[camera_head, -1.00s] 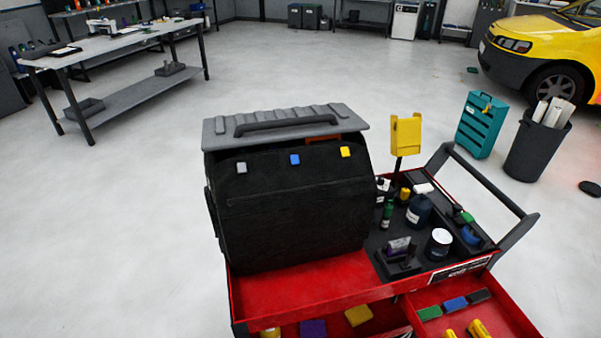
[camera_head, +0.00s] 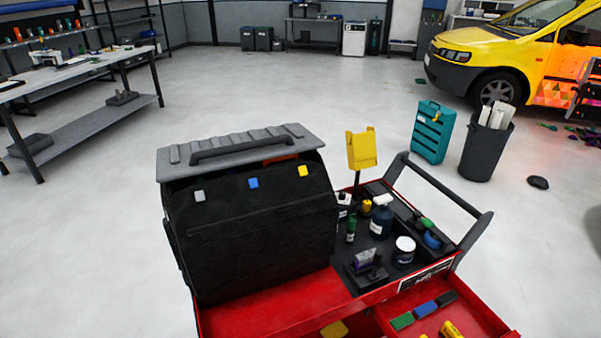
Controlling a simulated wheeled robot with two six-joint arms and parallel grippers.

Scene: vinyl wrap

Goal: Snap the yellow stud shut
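The yellow stud (camera_head: 303,171) is a small square at the upper right of the black bag's (camera_head: 262,234) front flap. A blue stud (camera_head: 253,183) and a grey stud (camera_head: 198,196) sit to its left on the same flap. The bag stands on a red cart and has a grey ribbed top with a dark handle (camera_head: 240,144). I cannot tell from here whether the yellow stud is snapped shut. Neither of my grippers shows in the head view.
The red cart (camera_head: 262,317) has a black tray of bottles and jars right of the bag, with a yellow holder (camera_head: 361,149) behind them. A dark push handle (camera_head: 440,192) rises at the right. An open drawer (camera_head: 455,312) sticks out at the front right. Floor left of the cart is clear.

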